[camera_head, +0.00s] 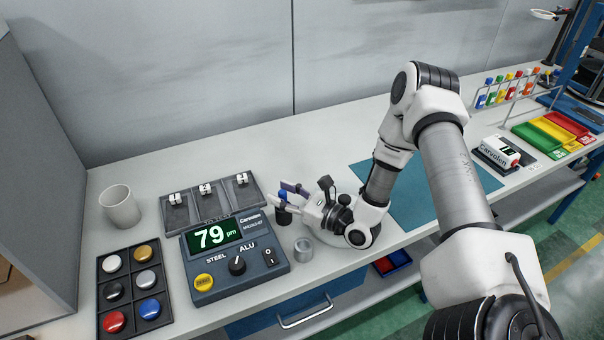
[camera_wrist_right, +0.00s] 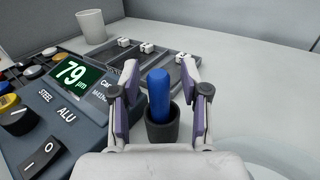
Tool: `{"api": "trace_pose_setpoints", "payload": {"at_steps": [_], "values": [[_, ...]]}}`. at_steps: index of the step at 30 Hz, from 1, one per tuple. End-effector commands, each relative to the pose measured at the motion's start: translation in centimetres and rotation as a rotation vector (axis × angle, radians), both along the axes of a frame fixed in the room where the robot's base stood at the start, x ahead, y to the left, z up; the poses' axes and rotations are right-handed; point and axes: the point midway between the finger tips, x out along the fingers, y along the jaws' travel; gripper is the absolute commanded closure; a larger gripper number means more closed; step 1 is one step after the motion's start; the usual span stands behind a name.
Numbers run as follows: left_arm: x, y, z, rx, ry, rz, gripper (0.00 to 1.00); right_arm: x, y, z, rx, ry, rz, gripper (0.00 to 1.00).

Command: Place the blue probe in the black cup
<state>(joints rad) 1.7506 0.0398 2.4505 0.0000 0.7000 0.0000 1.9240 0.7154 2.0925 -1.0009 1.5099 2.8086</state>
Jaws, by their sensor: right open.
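The blue probe (camera_wrist_right: 159,92) stands upright with its lower end inside the black cup (camera_wrist_right: 162,127) in the right wrist view. In the head view the probe (camera_head: 283,197) and the black cup (camera_head: 284,217) are small and partly hidden by my right gripper (camera_head: 279,191), beside the gauge's right edge. My right gripper is open, with one finger on each side of the probe. In the wrist view, gaps show between the fingers and the probe. My left gripper is not in view.
The gauge (camera_head: 262,259) reading 79 stands left of the cup, with dark block trays (camera_head: 208,222) behind it. A small grey ring (camera_head: 303,249) is near the front edge. The bench behind is clear.

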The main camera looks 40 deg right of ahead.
Motion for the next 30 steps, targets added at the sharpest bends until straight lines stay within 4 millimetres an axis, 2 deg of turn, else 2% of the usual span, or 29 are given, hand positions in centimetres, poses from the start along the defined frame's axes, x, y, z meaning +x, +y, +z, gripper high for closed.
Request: {"api": "trace_pose_setpoints", "payload": {"at_steps": [8, 15, 21, 30], "values": [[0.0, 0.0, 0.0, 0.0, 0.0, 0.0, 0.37, -5.6, -2.3, 0.0, 0.009, 0.001, -0.011, 0.54], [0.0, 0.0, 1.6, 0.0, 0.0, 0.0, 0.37, -9.8, -3.8, 0.3, 0.006, 0.002, -0.008, 0.54], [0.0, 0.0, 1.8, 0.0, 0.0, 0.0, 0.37, -11.1, -4.1, 0.0, 0.002, 0.001, -0.003, 0.54], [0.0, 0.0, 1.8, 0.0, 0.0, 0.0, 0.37, -11.1, -4.1, -0.1, 0.002, 0.001, -0.002, 0.54]]}}
